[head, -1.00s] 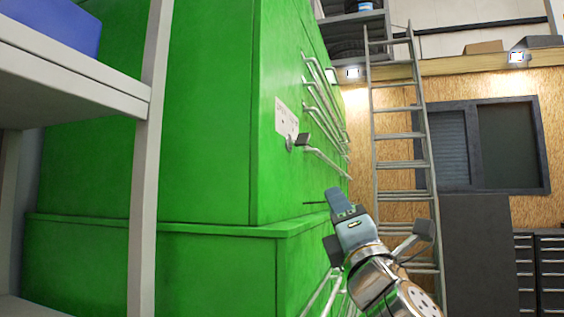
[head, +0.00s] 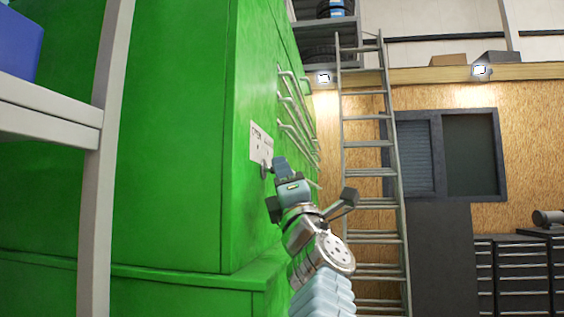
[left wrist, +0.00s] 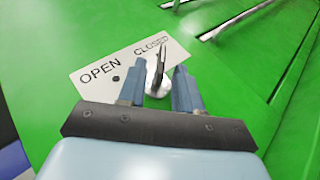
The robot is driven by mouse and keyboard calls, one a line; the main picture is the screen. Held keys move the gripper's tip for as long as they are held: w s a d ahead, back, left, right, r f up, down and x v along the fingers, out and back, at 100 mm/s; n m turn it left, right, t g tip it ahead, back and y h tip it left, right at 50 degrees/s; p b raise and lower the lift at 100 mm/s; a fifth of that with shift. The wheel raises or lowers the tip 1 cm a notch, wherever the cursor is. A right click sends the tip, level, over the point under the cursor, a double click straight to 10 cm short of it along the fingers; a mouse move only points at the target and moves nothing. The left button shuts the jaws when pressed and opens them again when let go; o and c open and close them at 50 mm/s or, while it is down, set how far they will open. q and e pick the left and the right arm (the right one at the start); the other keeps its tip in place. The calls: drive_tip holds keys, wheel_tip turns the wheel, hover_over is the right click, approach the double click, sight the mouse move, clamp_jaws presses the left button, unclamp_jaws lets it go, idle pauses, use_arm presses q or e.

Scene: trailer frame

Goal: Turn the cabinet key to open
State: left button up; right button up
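The green cabinet (head: 175,140) fills the left and middle of the head view. On its front is a white label (head: 260,143), which reads OPEN and CLOSED in the left wrist view (left wrist: 98,73). A metal key (left wrist: 158,72) stands in a round lock (left wrist: 158,89) at the label's lower edge, on the side of the word CLOSED. My left gripper (left wrist: 161,72) is at the lock with its fingers apart, one on each side of the key. Gaps show between the key and both fingers. In the head view, my left gripper (head: 278,164) partly hides the lock. My right gripper is not in view.
Several metal handles (head: 292,100) stick out of the cabinet front beyond the label. A grey shelf post (head: 105,150) stands at the near left. A ladder (head: 370,172) leans at the back wall, with dark drawers (head: 518,265) at the right.

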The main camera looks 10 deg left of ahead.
use_arm(q)
drive_tip(key=shift+w+a+r, duration=0.1)
drive_tip(key=shift+w+r, duration=0.05)
drive_tip(key=shift+w, duration=0.05)
clamp_jaws()
idle(0.3)
